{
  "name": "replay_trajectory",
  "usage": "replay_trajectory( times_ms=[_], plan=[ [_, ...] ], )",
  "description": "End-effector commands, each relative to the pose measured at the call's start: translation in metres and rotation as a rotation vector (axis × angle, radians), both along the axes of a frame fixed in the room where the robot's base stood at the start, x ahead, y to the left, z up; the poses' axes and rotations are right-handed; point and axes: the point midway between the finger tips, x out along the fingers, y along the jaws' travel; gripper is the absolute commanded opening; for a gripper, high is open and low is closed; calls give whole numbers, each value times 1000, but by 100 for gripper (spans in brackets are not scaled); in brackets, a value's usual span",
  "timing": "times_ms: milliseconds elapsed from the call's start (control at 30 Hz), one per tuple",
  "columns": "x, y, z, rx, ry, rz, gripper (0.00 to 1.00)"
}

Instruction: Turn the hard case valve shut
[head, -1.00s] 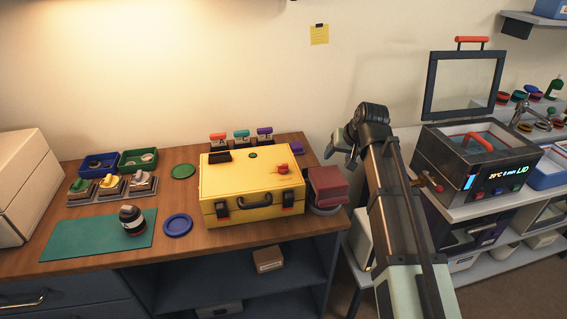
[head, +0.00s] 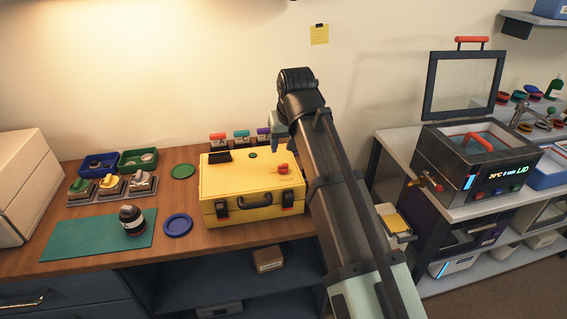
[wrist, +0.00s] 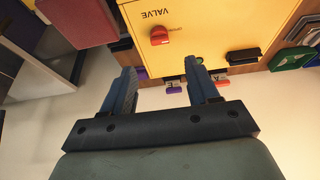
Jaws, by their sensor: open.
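The yellow hard case (head: 252,184) stands shut on the wooden bench in the head view. Its red valve knob (head: 282,168) is on the right part of the lid. In the wrist view the case lid (wrist: 214,30) fills the top, and the red valve (wrist: 159,36) lies under the printed word VALVE. My gripper (wrist: 160,76) is open and empty, its two blue-grey fingers apart. The valve shows beyond the fingertips, roughly between them, and is not touched.
A dark handle-like part (head: 219,156) and a green disc lie on the lid. Several coloured labelled blocks (head: 241,137) stand behind the case. A red block (wrist: 80,20) is beside the case in the wrist view. A blue dish (head: 177,225) sits left of the case.

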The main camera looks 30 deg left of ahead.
Motion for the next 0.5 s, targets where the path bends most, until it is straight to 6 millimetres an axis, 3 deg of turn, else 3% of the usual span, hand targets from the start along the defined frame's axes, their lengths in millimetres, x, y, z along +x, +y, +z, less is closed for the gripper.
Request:
replay_trajectory(
  times_ms=[500],
  plan=[
    [22, 21, -74, -1, 1, 0, 60]
  ],
)
